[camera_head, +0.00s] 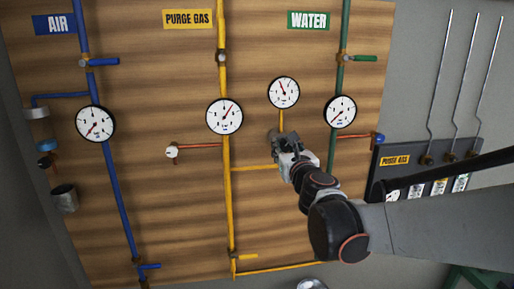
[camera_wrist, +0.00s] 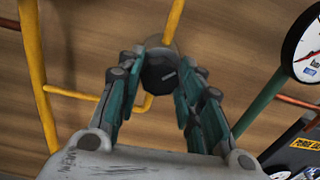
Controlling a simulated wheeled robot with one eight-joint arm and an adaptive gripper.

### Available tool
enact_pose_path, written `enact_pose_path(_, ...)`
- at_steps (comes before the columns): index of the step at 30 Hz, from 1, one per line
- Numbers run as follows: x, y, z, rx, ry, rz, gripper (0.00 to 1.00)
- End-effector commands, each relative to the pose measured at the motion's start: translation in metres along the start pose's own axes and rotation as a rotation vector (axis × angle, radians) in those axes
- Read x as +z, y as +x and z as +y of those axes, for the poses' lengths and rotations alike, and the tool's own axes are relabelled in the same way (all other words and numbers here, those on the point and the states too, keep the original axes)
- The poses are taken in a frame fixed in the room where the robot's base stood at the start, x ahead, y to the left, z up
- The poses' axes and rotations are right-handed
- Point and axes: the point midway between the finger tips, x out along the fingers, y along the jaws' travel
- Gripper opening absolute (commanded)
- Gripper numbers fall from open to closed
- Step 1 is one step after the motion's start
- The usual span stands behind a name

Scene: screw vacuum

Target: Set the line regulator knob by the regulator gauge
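The line regulator knob (camera_wrist: 160,75) is dark with a pale mark on its face and sits on the yellow purge gas line in the wrist view. My gripper (camera_wrist: 163,70) has one finger on each side of the knob. The fingers are apart, close to its sides; I cannot tell whether they touch it. In the head view my gripper (camera_head: 279,142) is below the round white regulator gauge (camera_head: 284,92) and hides the knob. The gauge's red needle points up and slightly left; its numbers are too small to read.
A larger gauge (camera_head: 224,116) is on the purge gas pipe to the left. A water gauge (camera_head: 340,111) is close on the right, and also shows in the wrist view (camera_wrist: 306,45). Yellow, green and red pipes run around my gripper.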

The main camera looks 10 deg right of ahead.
Motion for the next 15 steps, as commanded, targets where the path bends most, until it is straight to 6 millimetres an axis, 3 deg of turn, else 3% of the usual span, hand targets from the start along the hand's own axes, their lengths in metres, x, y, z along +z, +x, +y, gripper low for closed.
enact_pose_path(15,-0.0004,-0.0002,0.0,0.0,0.063,0.0,0.1)
